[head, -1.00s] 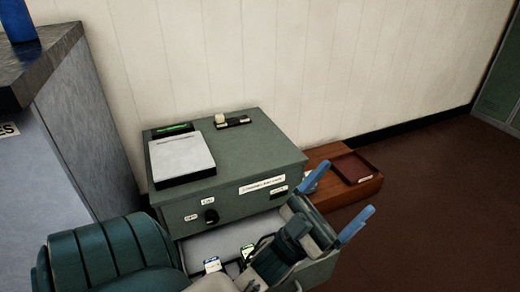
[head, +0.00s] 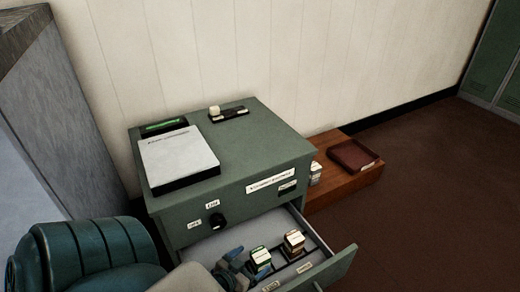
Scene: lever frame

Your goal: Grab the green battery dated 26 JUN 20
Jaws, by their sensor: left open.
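A green block with a pale top (head: 260,260), which looks like a battery, stands in the open drawer (head: 341,263) of the green cabinet. Its date is too small to read. A brown block with a pale top (head: 293,243) stands behind it to the right. My left gripper (head: 240,266) is open, with its blue fingers low in the drawer just left of the green block. I cannot tell whether they touch it. My forearm hides the drawer's left part. My right gripper is out of view.
The cabinet top (head: 250,146) holds a white pad (head: 178,156), a dark holder with a green strip (head: 165,126) and a small black device (head: 229,112). A brown tray (head: 354,155) sits on a wooden box (head: 335,183) at right. The floor at right is clear.

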